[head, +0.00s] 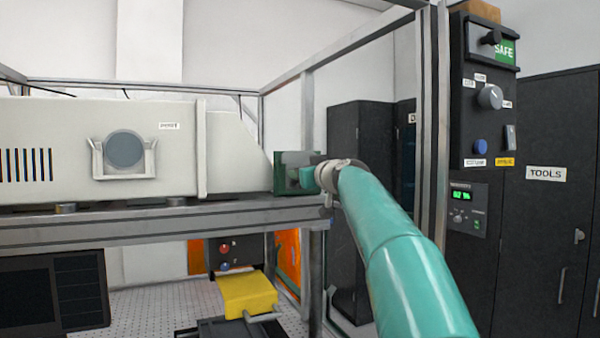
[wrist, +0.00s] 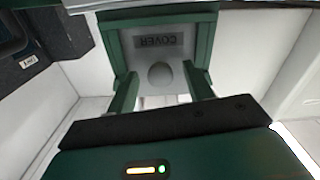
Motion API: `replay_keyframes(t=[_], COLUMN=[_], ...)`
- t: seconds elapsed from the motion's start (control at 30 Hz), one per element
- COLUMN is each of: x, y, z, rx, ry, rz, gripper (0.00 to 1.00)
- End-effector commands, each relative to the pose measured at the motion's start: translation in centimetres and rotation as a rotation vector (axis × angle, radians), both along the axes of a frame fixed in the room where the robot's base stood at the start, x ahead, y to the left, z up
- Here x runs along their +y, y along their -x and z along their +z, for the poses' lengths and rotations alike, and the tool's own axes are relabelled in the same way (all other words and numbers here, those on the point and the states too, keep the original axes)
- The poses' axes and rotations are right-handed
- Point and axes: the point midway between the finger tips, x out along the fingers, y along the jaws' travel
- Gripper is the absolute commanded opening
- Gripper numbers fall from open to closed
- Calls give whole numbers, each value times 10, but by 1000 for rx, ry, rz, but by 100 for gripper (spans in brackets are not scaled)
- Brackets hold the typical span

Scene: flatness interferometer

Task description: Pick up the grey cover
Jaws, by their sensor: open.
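The grey cover (wrist: 160,45) shows in the wrist view as a grey plate with an upside-down COVER label and a round grey knob (wrist: 160,75). A green frame (wrist: 113,45) borders it at the sides and top. My gripper (wrist: 160,73) is open, with its two green fingers on either side of the knob in the picture. I cannot tell whether they touch it or how deep they reach. In the head view my gripper (head: 305,174) is at the green holder (head: 285,185), at the right end of the beige instrument; the cover cannot be made out there.
The beige instrument (head: 60,180) stands on a metal rail bench (head: 120,232) and carries a round grey-blue disc (head: 125,150) in a cradle. A yellow block (head: 248,293) is below the bench.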

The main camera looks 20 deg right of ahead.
Motion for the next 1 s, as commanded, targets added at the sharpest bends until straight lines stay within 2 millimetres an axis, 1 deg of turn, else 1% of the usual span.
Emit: replay_keyframes(t=[0.07, 0.27, 0.3, 0.37, 0.5, 0.53, 1.0], x=[0, 0, 0, 0, 0, 0, 1], y=[-4, -4, -4, -4, -4, -4, -1], z=[-1, 0, 0, 0, 0, 0, 3], rx=[1, 1, 1, 1, 1, 1, 0], ry=[2, 1, 1, 1, 1, 1, 1], rz=[0, -1, -1, 0, 0, 0, -1], gripper=[52, 52, 48, 36, 8, 6, 6])
